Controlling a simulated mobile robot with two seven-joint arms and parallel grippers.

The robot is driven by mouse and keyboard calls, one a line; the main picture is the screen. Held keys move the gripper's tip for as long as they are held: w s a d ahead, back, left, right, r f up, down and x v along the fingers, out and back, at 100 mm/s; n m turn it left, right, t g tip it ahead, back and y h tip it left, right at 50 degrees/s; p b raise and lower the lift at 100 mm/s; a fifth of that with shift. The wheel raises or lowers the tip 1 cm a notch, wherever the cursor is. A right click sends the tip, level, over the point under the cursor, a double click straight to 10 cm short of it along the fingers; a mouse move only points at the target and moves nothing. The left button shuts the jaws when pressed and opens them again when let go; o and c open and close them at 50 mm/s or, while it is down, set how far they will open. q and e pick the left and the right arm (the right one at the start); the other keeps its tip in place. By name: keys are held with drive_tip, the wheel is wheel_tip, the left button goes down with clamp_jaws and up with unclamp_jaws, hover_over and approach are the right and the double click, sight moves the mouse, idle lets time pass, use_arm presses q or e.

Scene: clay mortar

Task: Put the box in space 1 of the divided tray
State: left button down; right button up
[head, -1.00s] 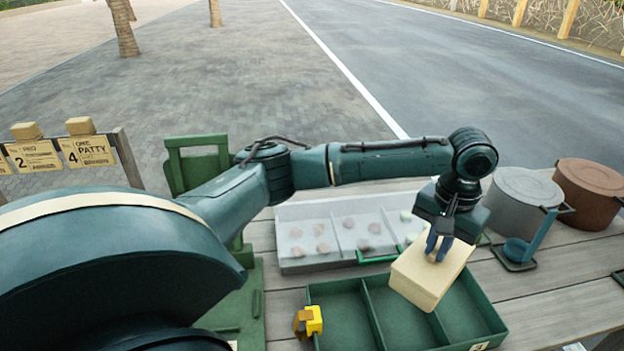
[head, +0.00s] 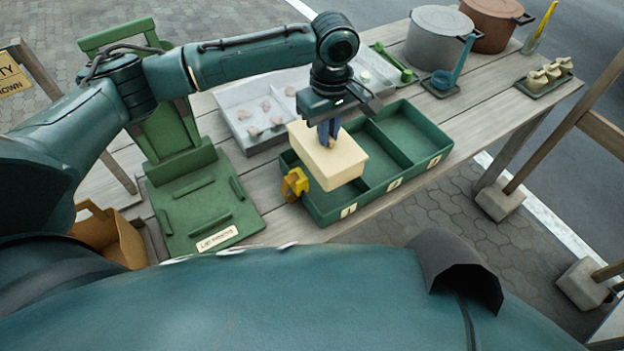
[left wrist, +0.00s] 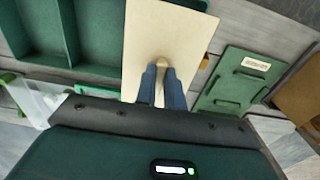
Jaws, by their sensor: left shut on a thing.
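My left gripper (head: 328,138) is shut on the top of a cream box (head: 325,165). It holds the box above the left compartment of the green divided tray (head: 417,178). The tray has three compartments with small labels on the front wall; the left label (head: 348,210) seems to read 1. The box hides most of the left compartment; the middle and right ones look empty. In the left wrist view the box (left wrist: 160,35) is between the blue fingers (left wrist: 162,80), with the tray (left wrist: 98,30) to its left. My right gripper is out of view.
A yellow clamp-like item (head: 295,184) is at the tray's left end. A green stand (head: 205,205) is left of it. A pale tray (head: 255,115) with small pieces lies behind. Grey (head: 436,45) and brown pots (head: 490,25) stand at the back right.

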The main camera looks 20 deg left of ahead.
use_arm(q)
wheel_tip(320, 180, down, 10)
drive_tip(key=shift+r, duration=0.2)
idle(0.3)
drive_tip(key=c, duration=1.5)
unclamp_jaws()
drive_tip(key=shift+f, duration=0.1)
wheel_tip(320, 180, up, 12)
drive_tip(key=shift+r, duration=0.15)
